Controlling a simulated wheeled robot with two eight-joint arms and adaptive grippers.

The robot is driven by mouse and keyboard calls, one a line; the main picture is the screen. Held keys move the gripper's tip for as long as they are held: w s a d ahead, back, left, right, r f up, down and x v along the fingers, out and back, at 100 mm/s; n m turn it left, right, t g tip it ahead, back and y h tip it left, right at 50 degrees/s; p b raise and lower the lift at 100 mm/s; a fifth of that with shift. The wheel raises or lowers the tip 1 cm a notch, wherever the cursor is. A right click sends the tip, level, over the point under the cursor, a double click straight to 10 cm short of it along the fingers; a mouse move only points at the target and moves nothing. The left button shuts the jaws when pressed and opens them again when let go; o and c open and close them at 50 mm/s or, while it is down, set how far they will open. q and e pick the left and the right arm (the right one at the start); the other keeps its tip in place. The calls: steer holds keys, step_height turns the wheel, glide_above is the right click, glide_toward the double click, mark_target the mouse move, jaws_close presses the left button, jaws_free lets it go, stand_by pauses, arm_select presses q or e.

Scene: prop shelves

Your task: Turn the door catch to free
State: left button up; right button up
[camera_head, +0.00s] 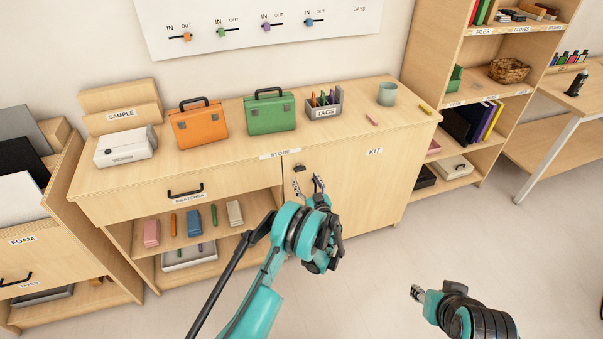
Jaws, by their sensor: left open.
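The door catch (299,168) is a small dark piece near the upper left corner of the wooden cabinet door (365,190) marked KIT. It looks roughly level, but its exact turn is too small to tell. The door is closed. My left gripper (308,184) is open and empty, in front of the door just below the catch. Its fingertips appear apart from the catch, and its arm hides the lower left of the door. My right gripper (418,293) is low at the right, over the floor, away from the cabinet; its jaw opening is unclear.
On the cabinet top are an orange case (198,124), a green case (270,113), a tag box (324,104) and a cup (387,94). A drawer handle (185,190) juts out left of the door. The floor (400,250) in front of the door is clear.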

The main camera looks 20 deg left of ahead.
mark_target(301, 170)
arm_select(q)
steer(key=b+x, duration=0.1)
steer(key=x, duration=0.4)
steer(key=shift+w+a, duration=0.2)
steer(key=shift+w, duration=0.05)
steer(key=c, duration=1.2)
